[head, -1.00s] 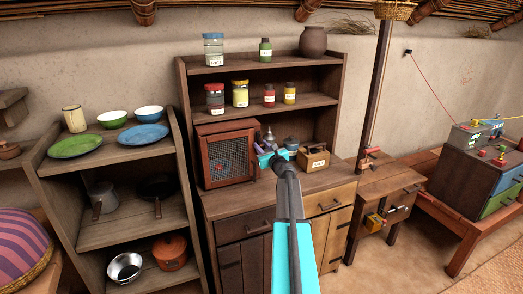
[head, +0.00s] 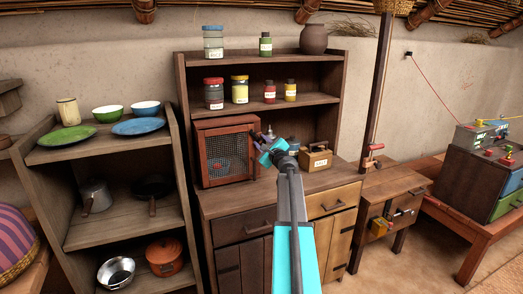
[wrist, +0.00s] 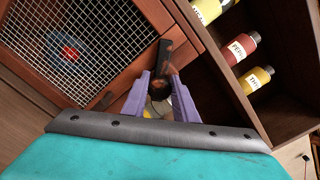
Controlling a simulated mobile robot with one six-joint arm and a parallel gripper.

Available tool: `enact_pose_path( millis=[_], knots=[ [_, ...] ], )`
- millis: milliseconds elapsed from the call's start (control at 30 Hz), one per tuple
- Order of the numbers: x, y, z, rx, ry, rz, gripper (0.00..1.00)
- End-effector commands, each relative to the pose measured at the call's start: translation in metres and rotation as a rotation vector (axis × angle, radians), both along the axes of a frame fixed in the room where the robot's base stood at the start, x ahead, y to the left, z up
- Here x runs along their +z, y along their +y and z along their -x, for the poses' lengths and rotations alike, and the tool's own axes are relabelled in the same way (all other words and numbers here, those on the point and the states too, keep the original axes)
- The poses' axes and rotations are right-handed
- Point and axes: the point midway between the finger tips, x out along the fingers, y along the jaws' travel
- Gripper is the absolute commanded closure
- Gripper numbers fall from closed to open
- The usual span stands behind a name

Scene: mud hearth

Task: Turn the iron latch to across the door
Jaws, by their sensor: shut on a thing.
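The red-brown cabinet with a wire-mesh door (head: 224,157) stands on the counter in the head view. Its mesh door (wrist: 75,45) fills the upper left of the wrist view. The dark iron latch (wrist: 163,62) is at the door's edge by the frame. My gripper (wrist: 160,92), with purple fingers, is shut on the latch's near end. In the head view my gripper (head: 264,146) is at the cabinet's right front edge and hides the latch. The latch's exact angle to the door is hard to tell.
Jars, such as a red one (wrist: 240,50), line the shelf above. A shelf unit with plates (head: 140,127) stands left. The counter front is clear.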

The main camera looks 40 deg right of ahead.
Motion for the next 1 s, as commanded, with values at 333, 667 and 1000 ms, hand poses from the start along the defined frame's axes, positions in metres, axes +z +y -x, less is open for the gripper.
enact_pose_path(
  millis=[333,667,1000],
  knots=[
    [-0.0054,0.0009,-0.0009,0.001,0.089,0.223,0.96],
    [-0.0065,0.0015,-0.0013,0.002,0.177,0.441,0.96],
    [-0.0061,0.0019,-0.0014,0.001,0.265,0.656,0.96]
  ],
)
